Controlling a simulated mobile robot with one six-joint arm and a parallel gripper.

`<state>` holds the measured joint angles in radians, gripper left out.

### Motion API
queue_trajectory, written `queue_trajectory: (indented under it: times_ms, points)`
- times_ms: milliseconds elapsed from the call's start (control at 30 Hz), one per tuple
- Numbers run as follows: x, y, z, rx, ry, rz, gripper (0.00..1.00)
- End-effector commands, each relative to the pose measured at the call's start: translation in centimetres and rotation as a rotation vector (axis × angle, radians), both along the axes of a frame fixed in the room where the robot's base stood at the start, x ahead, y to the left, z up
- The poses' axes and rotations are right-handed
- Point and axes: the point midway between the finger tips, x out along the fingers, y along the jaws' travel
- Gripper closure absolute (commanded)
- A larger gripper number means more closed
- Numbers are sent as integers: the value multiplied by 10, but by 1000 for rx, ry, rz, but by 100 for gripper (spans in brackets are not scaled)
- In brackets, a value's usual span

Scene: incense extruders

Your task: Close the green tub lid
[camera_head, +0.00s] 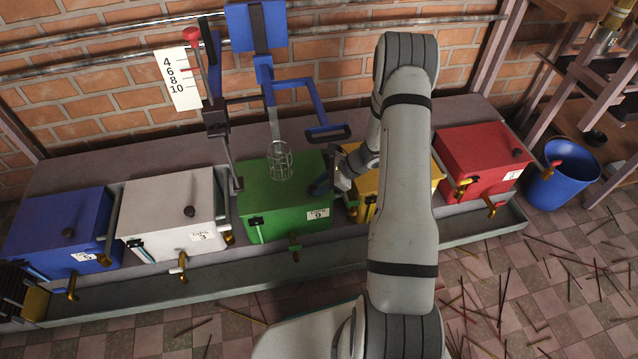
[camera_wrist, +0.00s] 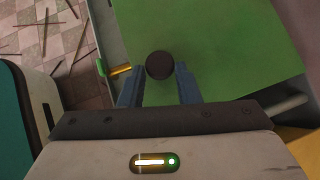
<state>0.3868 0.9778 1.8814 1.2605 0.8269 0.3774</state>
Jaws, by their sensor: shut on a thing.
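The green tub (camera_head: 270,222) stands in the middle of the row, with a white label on its front. Its green lid (camera_head: 262,178) lies over the top and looks flat in the head view; a small gap cannot be ruled out. In the wrist view the green lid (camera_wrist: 225,50) fills the upper right, with a dark round knob (camera_wrist: 160,65) near its edge. My gripper (camera_wrist: 159,88) has its blue fingers on either side of this knob and is shut on it. In the head view my gripper (camera_head: 321,186) is at the tub's right side, partly hidden by my arm.
Blue (camera_head: 62,225), white (camera_head: 165,205), yellow (camera_head: 400,185) and red (camera_head: 485,150) tubs flank the green one. A blue frame with a wire basket (camera_head: 282,160) hangs over the lid. A trough (camera_head: 215,275) runs in front; sticks litter the floor. A blue bin (camera_head: 562,180) stands right.

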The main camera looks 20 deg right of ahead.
Motion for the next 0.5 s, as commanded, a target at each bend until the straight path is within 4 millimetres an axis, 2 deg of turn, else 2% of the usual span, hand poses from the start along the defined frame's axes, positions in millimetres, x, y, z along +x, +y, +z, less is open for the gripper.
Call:
queue_trajectory:
  times_ms: [100,133,367,500]
  points:
    - [-3,7,-1,12,5,12,100]
    - [-3,7,-1,14,6,13,68]
    - [-3,5,-1,12,6,8,49]
    - [-2,4,0,11,5,6,48]
